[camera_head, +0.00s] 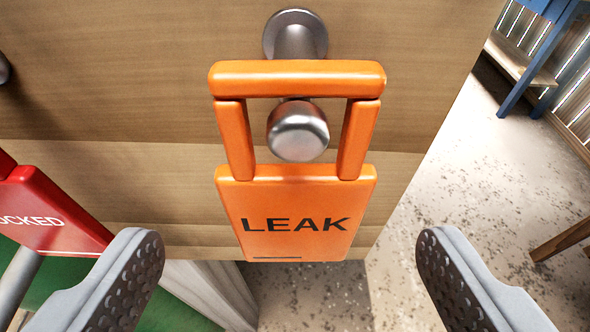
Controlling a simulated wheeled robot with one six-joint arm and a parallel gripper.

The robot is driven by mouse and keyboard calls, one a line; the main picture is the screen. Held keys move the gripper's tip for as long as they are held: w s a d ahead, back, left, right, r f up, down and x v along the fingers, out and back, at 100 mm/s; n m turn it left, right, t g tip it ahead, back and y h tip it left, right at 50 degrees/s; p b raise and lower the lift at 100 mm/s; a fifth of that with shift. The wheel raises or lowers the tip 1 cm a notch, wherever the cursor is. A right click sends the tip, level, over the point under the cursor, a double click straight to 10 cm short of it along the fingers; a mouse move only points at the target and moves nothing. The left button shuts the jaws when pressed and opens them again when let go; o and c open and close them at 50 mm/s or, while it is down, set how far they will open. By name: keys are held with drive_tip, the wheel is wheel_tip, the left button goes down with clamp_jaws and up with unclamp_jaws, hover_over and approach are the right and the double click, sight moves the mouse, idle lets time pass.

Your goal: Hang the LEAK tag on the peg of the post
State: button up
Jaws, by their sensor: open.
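The orange LEAK tag (292,215) hangs upright in the middle of the view. The metal peg (297,131) sticks out from a wooden board (130,80) and passes through the opening of the tag's handle. The top bar of the handle lies across the peg, between its rounded tip and its round base. My gripper (292,272) is open, with one grey padded finger at lower left and one at lower right. The tag is between and beyond the fingers, and neither finger touches it.
A red tag reading "OCKED" (45,215) is at the left, partly cut off, near the left finger. Another metal knob (3,68) shows at the left edge. A blue-legged table (545,60) stands at upper right.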

sight(296, 207)
drive_tip(key=shift+f+x, duration=0.15)
drive_tip(key=shift+x, duration=1.35)
drive_tip(key=shift+f+x, duration=0.2)
drive_tip(key=shift+x, duration=1.25)
drive_tip(key=shift+s+d, duration=0.1)
drive_tip(key=shift+s, duration=0.1)
drive_tip(key=c, duration=1.1)
drive_tip(key=shift+o, duration=0.2)
drive_tip(key=shift+r, duration=0.15)
drive_tip(key=shift+r, duration=0.3)
drive_tip(key=s, duration=1.8)
drive_tip(key=shift+r, duration=0.35)
